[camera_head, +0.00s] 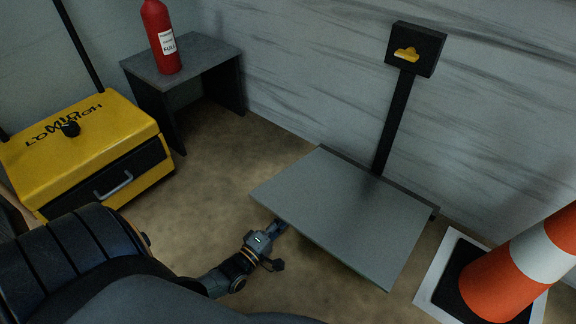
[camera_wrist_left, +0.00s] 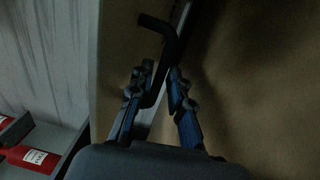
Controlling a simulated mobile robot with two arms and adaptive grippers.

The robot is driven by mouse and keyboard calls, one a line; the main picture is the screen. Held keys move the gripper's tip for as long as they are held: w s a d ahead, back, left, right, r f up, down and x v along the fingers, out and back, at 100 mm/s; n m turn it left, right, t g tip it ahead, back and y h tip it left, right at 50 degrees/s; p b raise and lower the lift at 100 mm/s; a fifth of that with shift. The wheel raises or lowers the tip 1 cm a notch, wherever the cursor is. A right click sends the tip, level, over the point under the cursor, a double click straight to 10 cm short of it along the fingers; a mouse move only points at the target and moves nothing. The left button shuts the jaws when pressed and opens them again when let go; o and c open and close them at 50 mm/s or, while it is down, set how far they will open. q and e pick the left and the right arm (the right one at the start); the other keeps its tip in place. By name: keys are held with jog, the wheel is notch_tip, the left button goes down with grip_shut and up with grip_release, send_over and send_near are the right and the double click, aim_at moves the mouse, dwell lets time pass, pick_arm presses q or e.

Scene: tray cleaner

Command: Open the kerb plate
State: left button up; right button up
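The kerb plate (camera_head: 345,215) is a flat grey rectangular sheet near the back wall, raised a little above the brown floor. My left gripper (camera_head: 277,228) is at the plate's front left edge, with its tips partly hidden by the plate. In the left wrist view a black bent handle (camera_wrist_left: 168,32) runs down between the two fingers of my left gripper (camera_wrist_left: 160,72). The fingers stand apart, with a small gap beside the handle; firm contact is not visible. My right gripper is not in view.
A black post with a box (camera_head: 416,48) stands behind the plate. An orange and white cone (camera_head: 505,280) is at the right. A yellow machine (camera_head: 80,150) and a grey table (camera_head: 205,58) with a red extinguisher (camera_head: 160,35) are at the left. Floor between is clear.

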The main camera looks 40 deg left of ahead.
pick_arm(q)
jog(key=s, duration=1)
jog(key=shift+s+a+f, duration=0.2)
jog(key=shift+s+f, duration=0.15)
jog(key=shift+f, duration=0.05)
jog(key=shift+s, duration=0.1)
